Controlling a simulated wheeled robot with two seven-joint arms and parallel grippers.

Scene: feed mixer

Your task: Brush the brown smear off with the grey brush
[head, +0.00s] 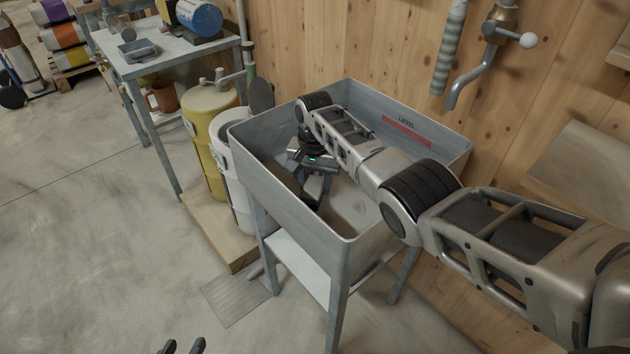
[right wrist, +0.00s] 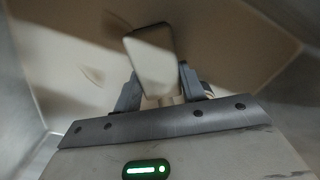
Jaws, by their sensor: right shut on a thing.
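My right gripper (head: 316,188) reaches down inside the grey metal tub (head: 290,205), close to its floor. In the right wrist view its two fingers (right wrist: 158,92) are shut on a pale, rounded block, which I take to be the brush (right wrist: 150,55). Its bristles are hidden beneath it, and I cannot tell whether it touches the floor. The tub floor (right wrist: 80,45) looks tan with faint dark streaks; I cannot pick out the brown smear's outline. My left gripper (head: 183,346) shows only its two dark fingertips, apart and empty, at the bottom edge of the head view.
The tub's high walls surround my right gripper, and my right forearm crosses its right rim. A yellow canister (head: 208,115) and a white bucket (head: 232,160) stand left of the tub. A grey side table (head: 125,65) is further left.

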